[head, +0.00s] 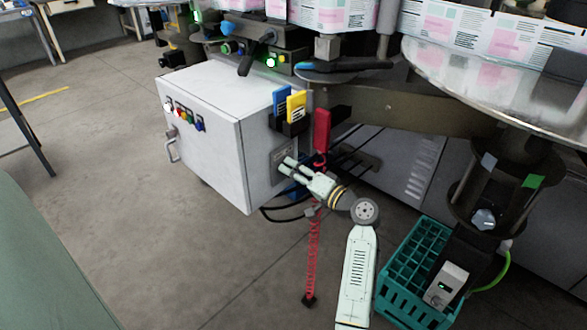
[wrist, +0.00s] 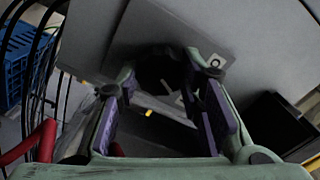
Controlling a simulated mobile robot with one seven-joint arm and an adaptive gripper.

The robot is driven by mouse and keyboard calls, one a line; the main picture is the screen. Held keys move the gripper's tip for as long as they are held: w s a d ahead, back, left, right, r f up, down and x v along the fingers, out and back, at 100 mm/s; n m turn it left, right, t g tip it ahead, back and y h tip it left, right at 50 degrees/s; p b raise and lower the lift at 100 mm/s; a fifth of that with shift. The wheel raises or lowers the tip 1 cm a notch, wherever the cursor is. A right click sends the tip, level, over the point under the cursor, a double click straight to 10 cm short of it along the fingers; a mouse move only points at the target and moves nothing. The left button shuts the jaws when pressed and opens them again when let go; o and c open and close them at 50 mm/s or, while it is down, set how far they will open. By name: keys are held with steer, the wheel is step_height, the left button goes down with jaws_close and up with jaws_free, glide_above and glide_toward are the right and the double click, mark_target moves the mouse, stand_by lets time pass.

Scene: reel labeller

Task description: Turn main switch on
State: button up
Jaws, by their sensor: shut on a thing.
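The main switch is a dark round knob (wrist: 160,68) on a grey plate (wrist: 150,25) on the cabinet's side wall. In the head view the plate (head: 279,155) shows on the right side of the white cabinet (head: 205,135), and my gripper (head: 287,168) reaches it from the lower right. In the wrist view the two purple-padded fingers of my gripper (wrist: 161,84) stand on either side of the knob and are shut on it. The fingers partly hide the knob, and I cannot read its on or off position.
Blue and yellow folders (head: 296,105) stand in black holders above the switch. A red item (head: 322,130) and a red chain (head: 313,250) are close to my arm. Cables run below. A teal crate (head: 398,262) stands on the floor at right. Floor at left is clear.

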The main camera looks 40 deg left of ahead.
steer(key=shift+m+p, duration=0.8)
steer(key=shift+m, duration=0.9)
steer(key=shift+f, duration=0.1)
steer(key=o, duration=1.2)
steer(key=shift+c, duration=0.2)
steer(key=shift+d, duration=0.1)
steer(key=d, duration=1.1)
steer(key=shift+s+d, duration=0.4)
steer(key=shift+s, duration=0.05)
